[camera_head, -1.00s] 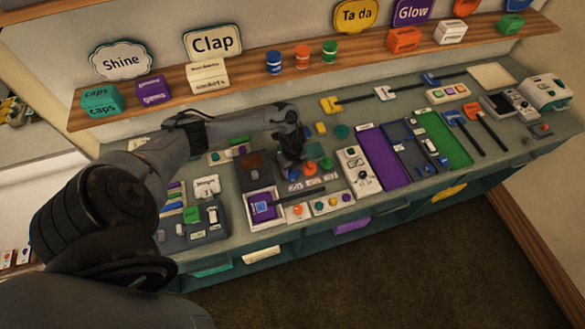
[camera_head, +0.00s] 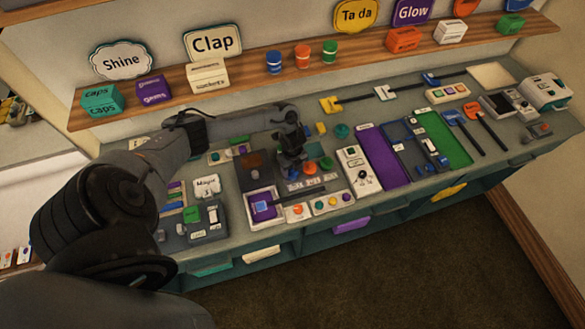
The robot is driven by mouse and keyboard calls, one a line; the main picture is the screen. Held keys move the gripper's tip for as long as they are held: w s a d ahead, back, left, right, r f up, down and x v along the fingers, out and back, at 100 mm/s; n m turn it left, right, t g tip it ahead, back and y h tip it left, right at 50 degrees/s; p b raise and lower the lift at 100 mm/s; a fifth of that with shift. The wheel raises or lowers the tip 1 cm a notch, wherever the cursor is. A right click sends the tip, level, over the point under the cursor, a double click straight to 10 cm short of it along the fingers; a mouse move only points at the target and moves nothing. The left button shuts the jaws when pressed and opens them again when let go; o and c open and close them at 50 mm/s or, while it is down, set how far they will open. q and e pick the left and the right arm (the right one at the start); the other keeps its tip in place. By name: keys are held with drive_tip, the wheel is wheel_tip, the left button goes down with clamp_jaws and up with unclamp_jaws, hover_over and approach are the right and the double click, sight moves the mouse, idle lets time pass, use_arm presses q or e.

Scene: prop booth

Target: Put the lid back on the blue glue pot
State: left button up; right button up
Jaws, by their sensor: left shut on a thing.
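My left gripper (camera_head: 291,166) points down over a grey tray with coloured pots near the middle of the counter. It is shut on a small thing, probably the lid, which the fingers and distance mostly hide. An orange pot (camera_head: 309,168) and a green pot (camera_head: 326,163) stand just to its right. No blue glue pot shows clearly on that tray; the gripper covers the spot to the left of the orange one. A blue jar (camera_head: 273,63) with a pale band stands on the shelf, well above the gripper. My right gripper is out of view.
A purple tray (camera_head: 262,216) and a panel with coloured buttons (camera_head: 319,206) lie in front of the gripper. A white box with a dial (camera_head: 358,171) is to the right. The wooden shelf (camera_head: 370,58) runs behind. The purple mat (camera_head: 383,157) has bare surface.

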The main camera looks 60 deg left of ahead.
use_arm(q)
drive_tip(key=o, duration=1.3)
drive_tip(key=shift+o, duration=0.2)
drive_tip(key=shift+r+p, duration=3.4)
drive_tip(key=shift+r, duration=0.1)
drive_tip(key=shift+c, duration=1.1)
clamp_jaws()
